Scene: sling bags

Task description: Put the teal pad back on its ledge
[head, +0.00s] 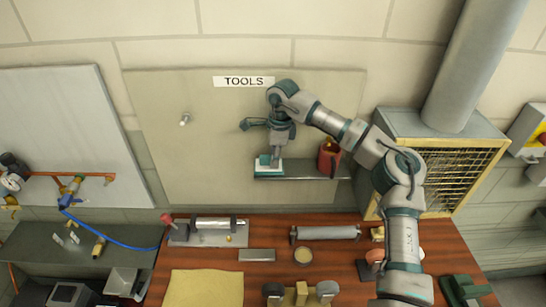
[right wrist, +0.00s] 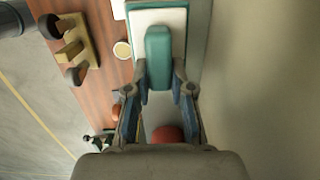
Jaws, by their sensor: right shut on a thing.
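The teal pad (head: 264,165) has a white upper plate and a teal base; it is at the left end of the grey ledge (head: 320,171) on the tool board. In the head view I cannot tell whether its base rests on the ledge or hovers just above it. My right gripper (head: 276,156) reaches down from above and is shut on the pad's handle. In the right wrist view, the fingers (right wrist: 160,72) close on both sides of the teal handle of the pad (right wrist: 158,45). My left gripper is not in view.
A red container (head: 328,158) stands on the ledge to the right of the pad. A bare peg (head: 185,119) sticks out of the board (head: 160,150) on the left. The wooden workbench (head: 335,268) below holds several tools. A vent box (head: 450,165) is at right.

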